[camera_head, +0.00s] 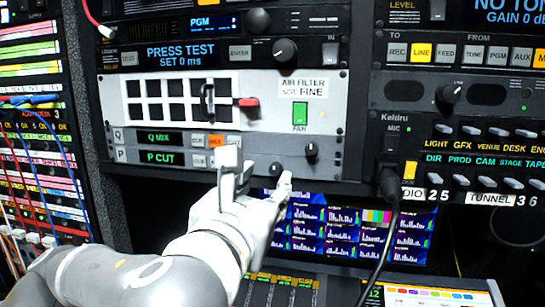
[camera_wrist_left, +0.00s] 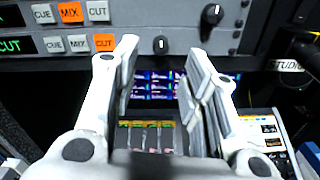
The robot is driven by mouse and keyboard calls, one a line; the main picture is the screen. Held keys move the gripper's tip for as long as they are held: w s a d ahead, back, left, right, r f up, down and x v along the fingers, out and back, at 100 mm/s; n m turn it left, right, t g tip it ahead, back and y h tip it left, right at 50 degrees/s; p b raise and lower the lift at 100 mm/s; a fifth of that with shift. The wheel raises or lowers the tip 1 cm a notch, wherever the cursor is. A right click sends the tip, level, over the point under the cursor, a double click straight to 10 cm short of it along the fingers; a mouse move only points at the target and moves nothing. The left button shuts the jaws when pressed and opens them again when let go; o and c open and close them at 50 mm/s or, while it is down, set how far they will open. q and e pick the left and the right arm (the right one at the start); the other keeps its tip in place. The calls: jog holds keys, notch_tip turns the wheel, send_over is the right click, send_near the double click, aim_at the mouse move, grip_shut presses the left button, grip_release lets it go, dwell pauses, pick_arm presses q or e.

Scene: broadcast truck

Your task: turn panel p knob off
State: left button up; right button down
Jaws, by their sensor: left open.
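The panel P row shows a green "P CUT" display (camera_head: 162,158) in the head view, below the "Q MIX" display. A small dark round knob (camera_head: 277,168) sits at the right of this row. In the left wrist view the same knob (camera_wrist_left: 161,45) shows a near-vertical white mark. My left gripper (camera_head: 258,176) is open and empty, just below and in front of the panel. In the left wrist view its fingers (camera_wrist_left: 163,58) point at the panel, one to each side of the knob and below it. No contact is visible. My right gripper is not in view.
A second small knob (camera_head: 311,150) sits up and right of the P knob. A black cable (camera_head: 392,205) hangs from a jack at the right. Monitors (camera_head: 345,228) and a fader desk (camera_head: 280,290) lie below the panel. A patch bay (camera_head: 40,150) stands at the left.

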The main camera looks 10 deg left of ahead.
aim_at(274, 172)
pick_arm(q)
jog(key=w+p, duration=0.3)
jog(key=w, duration=0.2)
jog(key=shift+p, duration=0.35)
jog(key=shift+w+d+f, duration=0.1)
jog(key=shift+w, duration=0.6)
grip_shut()
